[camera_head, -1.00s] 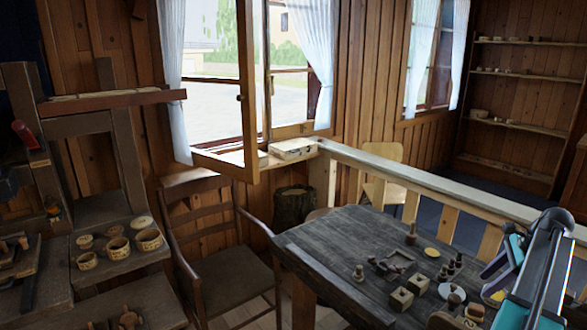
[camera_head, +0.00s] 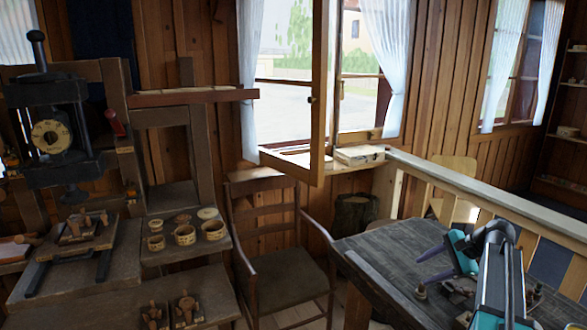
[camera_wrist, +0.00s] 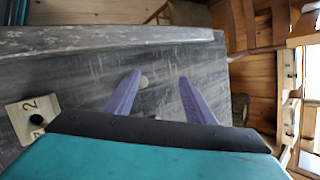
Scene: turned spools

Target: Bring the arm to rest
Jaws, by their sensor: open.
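My gripper (camera_head: 419,270) reaches over the dark wooden table (camera_head: 380,250) at the lower right of the head view. In the wrist view, its two purple fingers (camera_wrist: 159,77) are spread apart with nothing held between them. A small turned spool (camera_head: 420,292) stands on the table below the fingers in the head view. My arm hides much of the table's right part.
A wooden block marked 2 (camera_wrist: 32,112) lies at the wrist view's left. A wooden chair (camera_head: 275,245) stands left of the table, and a pale railing (camera_head: 470,187) runs behind it. A workbench with round boxes (camera_head: 185,235) and a black press (camera_head: 52,130) is at left.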

